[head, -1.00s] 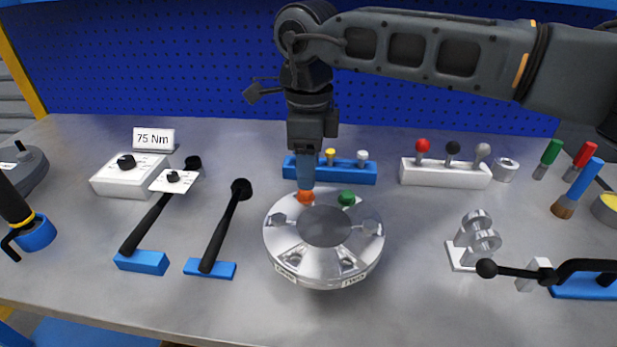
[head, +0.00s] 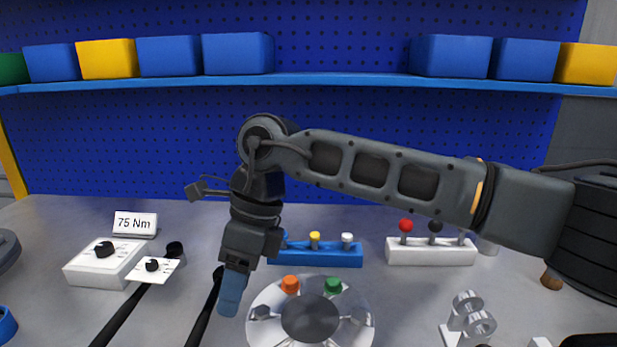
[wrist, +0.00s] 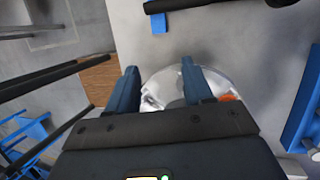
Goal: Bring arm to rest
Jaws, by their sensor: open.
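My gripper (head: 232,292) hangs from my arm just left of the flanged shell, its fingers pointing down and slightly left. In the wrist view my gripper's two blue fingers (wrist: 165,88) are apart with nothing held between them. The silver round flanged shell (head: 262,296) sits on the bench, with an orange cap (head: 290,284) and a green cap (head: 333,285) on its top. The shell also shows beyond the fingers in the wrist view (wrist: 163,76). Its lower part is cut off in the head view.
A blue rack (head: 330,258) and a white rack (head: 430,254) with coloured knobs stand behind the shell. A white box with a dial (head: 98,270) and a 75 Nm sign (head: 135,224) are at left. A metal fixture (head: 470,318) is at right. A shelf (head: 340,79) holds bins above.

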